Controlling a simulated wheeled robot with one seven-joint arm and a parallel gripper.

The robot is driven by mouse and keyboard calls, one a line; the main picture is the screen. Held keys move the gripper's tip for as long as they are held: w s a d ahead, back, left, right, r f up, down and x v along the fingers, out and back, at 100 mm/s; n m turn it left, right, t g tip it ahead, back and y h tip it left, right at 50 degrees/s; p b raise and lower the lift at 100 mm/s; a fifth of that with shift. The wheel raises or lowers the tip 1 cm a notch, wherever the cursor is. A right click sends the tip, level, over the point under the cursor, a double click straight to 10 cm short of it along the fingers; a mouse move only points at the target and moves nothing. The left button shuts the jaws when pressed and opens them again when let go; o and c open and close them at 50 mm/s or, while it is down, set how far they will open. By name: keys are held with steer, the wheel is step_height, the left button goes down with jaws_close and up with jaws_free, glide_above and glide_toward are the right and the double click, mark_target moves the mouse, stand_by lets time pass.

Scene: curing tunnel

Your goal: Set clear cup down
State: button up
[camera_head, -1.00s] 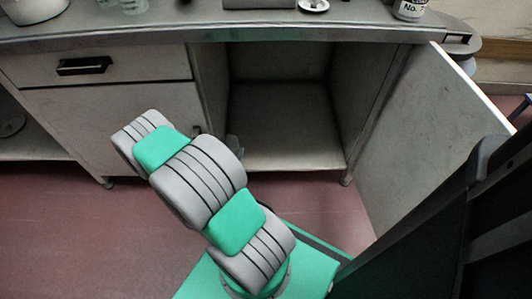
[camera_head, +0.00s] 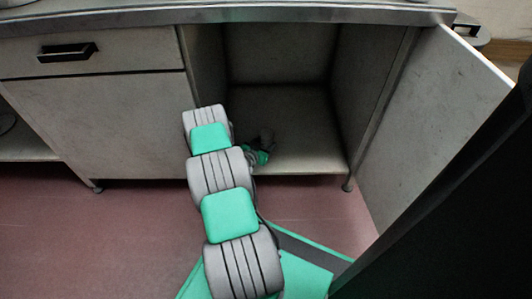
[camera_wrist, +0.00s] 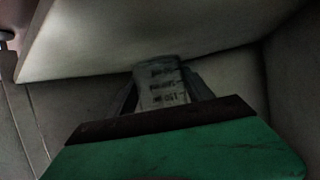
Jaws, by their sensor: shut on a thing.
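The clear cup (camera_wrist: 163,84) shows in the wrist view as a pale see-through shape with rows of dark marks. It sits between the two fingers of my gripper (camera_wrist: 162,92), which is shut on it. In the head view my gripper (camera_head: 265,142) is a small dark shape inside the open cabinet (camera_head: 290,160), above the front part of its floor. The cup cannot be made out there. Whether the cup touches the cabinet floor cannot be told.
The cabinet door (camera_head: 440,120) stands open at the right. A closed drawer (camera_head: 100,50) and a closed panel lie to the left. The counter edge (camera_head: 240,14) runs above the opening. The cabinet floor (camera_head: 315,160) looks bare right of my gripper.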

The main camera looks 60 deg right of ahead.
mark_target(266, 148)
steer(key=f+b, duration=0.1)
steer(key=f, duration=0.1)
steer(key=f+b, duration=0.1)
steer(key=f, duration=0.1)
steer(key=shift+d+f, duration=0.1)
steer(key=shift+d, duration=0.3)
steer(key=o, duration=1.5)
steer(key=p+v, duration=0.5)
steer(key=v, duration=0.6)
steer(key=shift+a+r, duration=0.3)
steer(key=shift+a, duration=0.25)
